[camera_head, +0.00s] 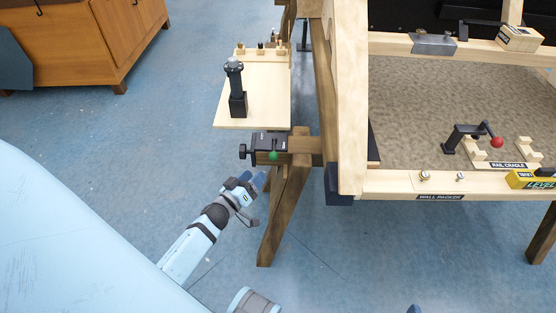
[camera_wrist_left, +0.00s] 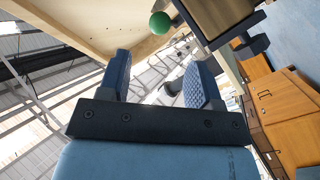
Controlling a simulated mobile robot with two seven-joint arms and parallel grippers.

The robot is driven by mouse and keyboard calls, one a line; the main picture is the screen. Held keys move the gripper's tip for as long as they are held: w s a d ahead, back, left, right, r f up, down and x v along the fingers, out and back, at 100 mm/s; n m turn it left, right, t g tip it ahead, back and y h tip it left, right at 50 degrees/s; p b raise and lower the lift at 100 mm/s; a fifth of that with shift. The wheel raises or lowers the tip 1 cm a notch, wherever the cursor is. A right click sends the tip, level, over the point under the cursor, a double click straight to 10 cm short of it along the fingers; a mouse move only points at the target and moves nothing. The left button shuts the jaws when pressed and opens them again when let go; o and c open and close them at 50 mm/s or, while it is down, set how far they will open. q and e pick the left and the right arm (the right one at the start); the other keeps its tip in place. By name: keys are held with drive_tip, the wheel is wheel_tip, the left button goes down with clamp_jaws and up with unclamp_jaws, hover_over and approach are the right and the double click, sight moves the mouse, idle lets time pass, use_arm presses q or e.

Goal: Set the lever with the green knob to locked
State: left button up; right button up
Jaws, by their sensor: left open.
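The green knob (camera_head: 273,155) sits at the front of a dark lever mechanism (camera_head: 268,141) fixed to the wooden frame beside a small shelf. The lever arm itself is hard to make out, and its lock labels are too small to read. My left gripper (camera_head: 260,180) is open and empty, just below and in front of the knob, apart from it. In the left wrist view the green knob (camera_wrist_left: 160,23) shows beyond the open fingers (camera_wrist_left: 163,78), above the gap between them. A small blue tip (camera_head: 413,309) at the bottom edge looks like my right gripper, mostly cut off.
A black post-like tool (camera_head: 236,90) stands on the small shelf (camera_head: 265,85) behind the mechanism. A wooden trestle leg (camera_head: 283,215) stands right of my left gripper. A bench with a red-knobbed lever (camera_head: 496,142) is at right.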

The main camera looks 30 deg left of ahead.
sight(274, 155)
use_arm(q)
drive_tip(key=w+b, duration=0.2)
drive_tip(key=w, duration=0.8)
drive_tip(key=shift+w+d, duration=0.1)
drive_tip(key=shift+d, duration=0.1)
drive_tip(key=shift+w, duration=0.2)
use_arm(e)
drive_tip(key=r, duration=0.1)
drive_tip(key=w+a+r+t+y, duration=0.1)
drive_tip(key=a+r+t, duration=0.1)
drive_tip(key=r, duration=0.1)
drive_tip(key=shift+w, duration=0.3)
drive_tip(key=shift+a, duration=0.1)
